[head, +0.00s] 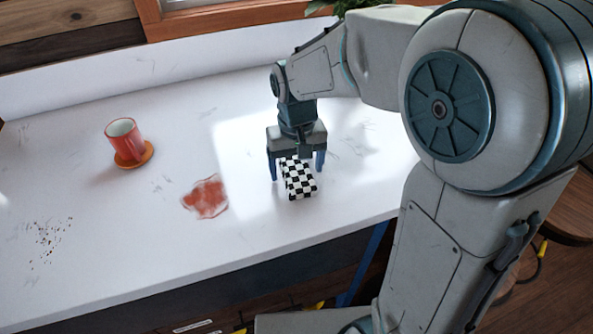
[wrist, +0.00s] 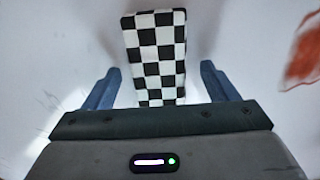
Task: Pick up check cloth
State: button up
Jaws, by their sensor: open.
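The check cloth (head: 299,180) is a black and white checkered, folded rectangle lying on the white counter. My gripper (head: 297,178) points down over it, with its blue fingers open, one on each side of the cloth. In the wrist view, the cloth (wrist: 156,58) lies between the two fingers (wrist: 158,88) and extends beyond them, with a visible gap on both sides. Its near end is hidden behind the gripper body. I cannot tell exactly how high the fingertips are above the counter.
A red stain (head: 206,197) lies left of the cloth; part of it shows in the wrist view (wrist: 303,58). A red mug (head: 122,138) stands on an orange coaster (head: 134,160) farther left. Dark crumbs (head: 50,240) are scattered at the left. The counter (head: 130,225) is otherwise mostly clear.

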aim_at(298, 171)
jog(key=c, duration=1.1)
jog(key=shift+r, duration=0.1)
jog(key=shift+r, duration=0.25)
notch_tip(298, 171, up, 4)
jog(key=shift+s+d+f+b, duration=0.1)
jog(key=shift+f+b, duration=0.1)
jog(key=shift+b, duration=0.25)
jog(key=s+d+r, duration=0.2)
jog(key=s+d+r+b, duration=0.1)
jog(key=s+d+r, duration=0.1)
jog(key=s+d, duration=0.1)
jog(key=s+d+r, duration=0.2)
jog(key=s+d, duration=0.1)
jog(key=shift+r+b, duration=0.35)
jog(key=o, duration=0.4)
jog(key=shift+c, duration=1.3)
